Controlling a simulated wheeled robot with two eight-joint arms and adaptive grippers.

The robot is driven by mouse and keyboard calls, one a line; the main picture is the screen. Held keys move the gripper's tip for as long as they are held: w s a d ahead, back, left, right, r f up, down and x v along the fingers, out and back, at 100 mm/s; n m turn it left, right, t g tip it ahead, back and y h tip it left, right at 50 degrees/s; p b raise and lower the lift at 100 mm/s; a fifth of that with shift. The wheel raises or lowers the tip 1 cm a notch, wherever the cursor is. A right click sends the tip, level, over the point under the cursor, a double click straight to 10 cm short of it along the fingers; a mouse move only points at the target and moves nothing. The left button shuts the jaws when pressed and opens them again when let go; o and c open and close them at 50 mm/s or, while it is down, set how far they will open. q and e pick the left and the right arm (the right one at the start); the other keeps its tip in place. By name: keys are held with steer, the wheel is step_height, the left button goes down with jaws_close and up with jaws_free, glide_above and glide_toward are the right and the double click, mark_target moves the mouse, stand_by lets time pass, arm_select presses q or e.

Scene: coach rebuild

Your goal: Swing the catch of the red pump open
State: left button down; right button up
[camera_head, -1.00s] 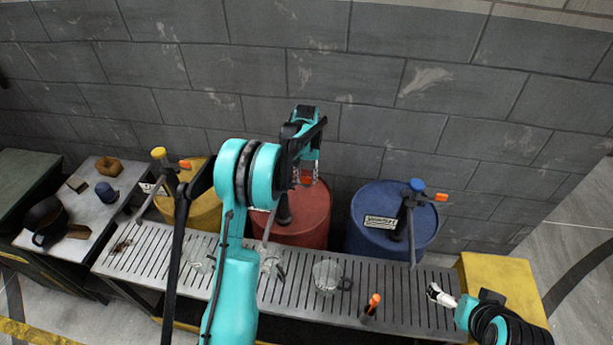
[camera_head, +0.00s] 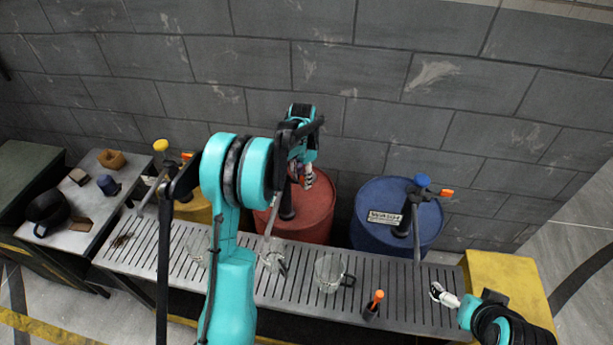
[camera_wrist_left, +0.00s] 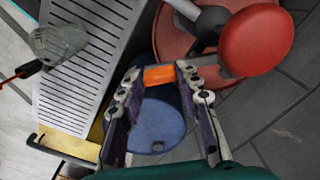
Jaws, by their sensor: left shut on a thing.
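The red pump stands on the red drum (camera_head: 318,212); its dark stem (camera_head: 287,206) and grey spout show in the head view. In the left wrist view its round red knob (camera_wrist_left: 257,40) is at the upper right, beside the orange catch (camera_wrist_left: 158,75). My left gripper (camera_wrist_left: 159,72) is shut on this catch, one finger at each end of it. In the head view the left gripper (camera_head: 303,178) is above the red drum and hides most of the pump's top. My right gripper (camera_head: 438,291) is low at the right, away from the pump; its jaws are too small to read.
A blue drum (camera_head: 372,207) with a blue-knobbed pump stands right of the red one, a yellow drum (camera_head: 197,209) left. The slatted bench (camera_head: 300,294) in front bears glass jugs (camera_head: 329,272) and an orange-tipped tool (camera_head: 374,302). The grey wall is close behind.

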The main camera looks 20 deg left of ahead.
arm_select(q)
steer(key=shift+s+a+m+b, duration=0.1)
steer(key=shift+s+a+m, duration=0.25)
steer(key=shift+m, duration=0.7)
steer(key=shift+s+a+m+b, duration=0.15)
steer(key=shift+s+a+m, duration=0.15)
steer(key=shift+m, duration=0.7)
steer(key=shift+s+a+m+b, duration=0.1)
steer(key=shift+s+a+m, duration=0.2)
steer(key=shift+m, duration=0.75)
steer(key=shift+a, duration=0.1)
steer(key=c, duration=1)
jaws_free()
steer(key=shift+c, duration=0.2)
step_height(320, 180, up, 12)
